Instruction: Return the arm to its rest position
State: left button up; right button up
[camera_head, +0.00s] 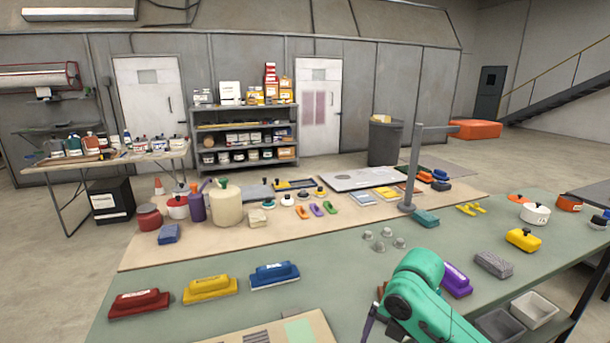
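A teal arm of mine (432,298) rises from the bottom edge, right of centre, with a rounded joint at its top. It is in front of the green worktable (340,282) and hides part of its near side. A thin dark piece shows beside its lower left side; I cannot tell what it is. No gripper fingers can be made out, and no arm comes in from the left.
Red (139,303), yellow (210,288) and blue (274,275) sanding blocks lie at the left. A purple block (455,279) is close to the arm's right side. A grey post (412,165) stands behind. Small grey cones (384,238) lie mid-table.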

jog(key=s+a+f+m+t+y, duration=0.15)
jog(key=s+a+f+m, duration=0.4)
jog(key=m, duration=0.55)
jog(key=s+d+f+m+h, duration=0.1)
jog(key=s+d+f+m, duration=0.2)
jog(key=s+d+m, duration=0.4)
jog(key=s+d+f+m+h, duration=0.1)
jog(key=s+d+f+m, duration=0.35)
jog(key=m, duration=0.55)
notch_tip(320, 180, down, 20)
jog(key=s, duration=0.2)
jog(key=s+d+f+g, duration=0.1)
jog(key=s+d+f, duration=0.2)
jog(key=s+f, duration=1.2)
jog(key=shift+s+f+n, duration=0.2)
jog(key=shift+s+n, duration=0.2)
jog(key=shift+s, duration=0.85)
